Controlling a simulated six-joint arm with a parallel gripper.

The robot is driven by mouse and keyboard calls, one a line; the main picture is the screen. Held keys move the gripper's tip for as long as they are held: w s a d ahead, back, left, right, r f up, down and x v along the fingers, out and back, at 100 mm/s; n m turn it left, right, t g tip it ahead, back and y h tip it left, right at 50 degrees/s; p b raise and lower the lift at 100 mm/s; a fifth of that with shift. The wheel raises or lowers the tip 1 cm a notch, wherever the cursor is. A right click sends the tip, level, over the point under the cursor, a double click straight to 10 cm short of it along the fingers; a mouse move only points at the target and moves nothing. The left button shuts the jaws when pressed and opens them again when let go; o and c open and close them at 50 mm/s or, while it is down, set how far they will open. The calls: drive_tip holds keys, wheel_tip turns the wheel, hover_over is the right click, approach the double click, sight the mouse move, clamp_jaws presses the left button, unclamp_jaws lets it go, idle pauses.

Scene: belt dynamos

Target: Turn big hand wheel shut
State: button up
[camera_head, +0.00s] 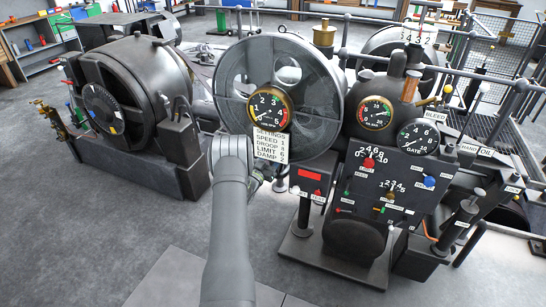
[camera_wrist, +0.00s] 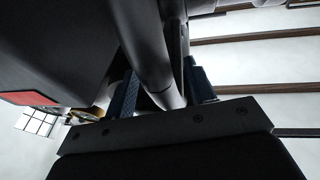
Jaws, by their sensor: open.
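My gripper (camera_wrist: 163,88) shows in the wrist view with its two blue fingers apart. A grey rounded bar (camera_wrist: 150,45) runs between the fingers; whether they touch it is unclear. It may be part of the hand wheel's rim, but I cannot tell. In the head view my arm reaches up from the bottom, and its wrist hides the fingertips. They lie behind it, near the left side of the small box with a red display (camera_head: 311,180). No hand wheel is clearly recognisable there. A large spoked wheel (camera_head: 327,95) stands just above, with a round gauge (camera_head: 270,107) before it.
A settings card (camera_head: 271,145) hangs close above my wrist. A black control panel (camera_head: 390,185) with gauges and levers stands to the right. A dark dynamo (camera_head: 140,85) stands to the left. The floor (camera_head: 110,225) at lower left is clear.

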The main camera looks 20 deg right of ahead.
drive_tip(key=v, duration=1.7)
drive_tip(key=x, duration=1.7)
drive_tip(key=shift+w+d, duration=0.1)
drive_tip(key=shift+f, duration=0.1)
